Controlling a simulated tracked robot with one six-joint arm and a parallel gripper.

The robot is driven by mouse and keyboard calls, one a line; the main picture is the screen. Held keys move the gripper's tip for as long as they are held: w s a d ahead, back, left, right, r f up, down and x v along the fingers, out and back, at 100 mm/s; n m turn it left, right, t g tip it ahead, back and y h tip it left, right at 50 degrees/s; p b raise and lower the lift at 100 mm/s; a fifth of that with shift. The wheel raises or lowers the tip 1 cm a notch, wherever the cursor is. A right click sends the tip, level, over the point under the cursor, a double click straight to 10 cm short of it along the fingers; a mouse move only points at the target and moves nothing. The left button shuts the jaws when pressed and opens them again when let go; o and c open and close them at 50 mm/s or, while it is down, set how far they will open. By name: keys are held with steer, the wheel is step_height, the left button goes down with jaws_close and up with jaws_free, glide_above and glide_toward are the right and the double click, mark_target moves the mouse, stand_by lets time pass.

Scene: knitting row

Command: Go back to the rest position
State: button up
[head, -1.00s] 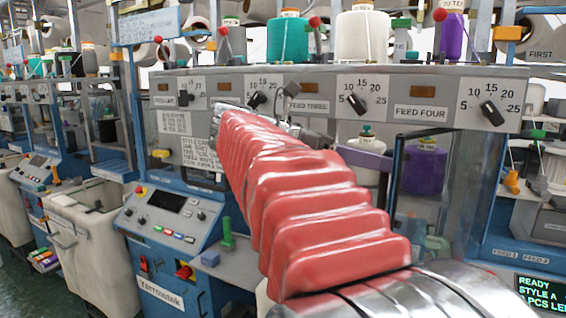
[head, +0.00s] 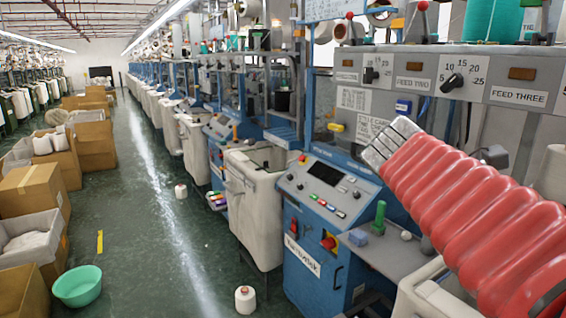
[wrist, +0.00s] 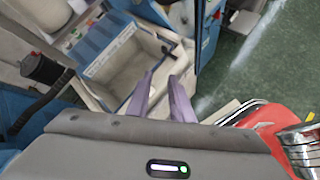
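My gripper (wrist: 164,80) shows in the wrist view with two purple-grey fingers. There is a gap between the fingers and nothing is held in it. Beyond the fingertips is an open, pale-lined bin (wrist: 125,72) with a blue rim. In the head view my red, ribbed arm reaches in from the lower right, up and left across the front of the knitting machine (head: 309,215). My fingers cannot be made out in the head view.
A long green-floored aisle (head: 135,190) is open to the left. Cardboard boxes (head: 22,192) and a teal basin (head: 77,286) line its left side. White yarn cones stand on the floor, one (head: 245,299) near the machine. A pale bin (head: 252,205) stands beside the machine.

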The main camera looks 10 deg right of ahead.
steer(key=w+a+f+m+t+y, duration=0.2)
steer(key=a+f+m+t+y, duration=0.2)
steer(key=a+f, duration=0.5)
steer(key=w+a+f+m+t+y, duration=0.2)
steer(key=a+f, duration=0.7)
steer(key=a, duration=0.9)
steer(key=m+t+y, duration=0.2)
steer(key=y, duration=0.1)
steer(key=shift+f+m+t, duration=0.15)
steer(key=shift+m+t, duration=0.15)
steer(key=shift+m, duration=0.1)
steer(key=shift+d, duration=0.15)
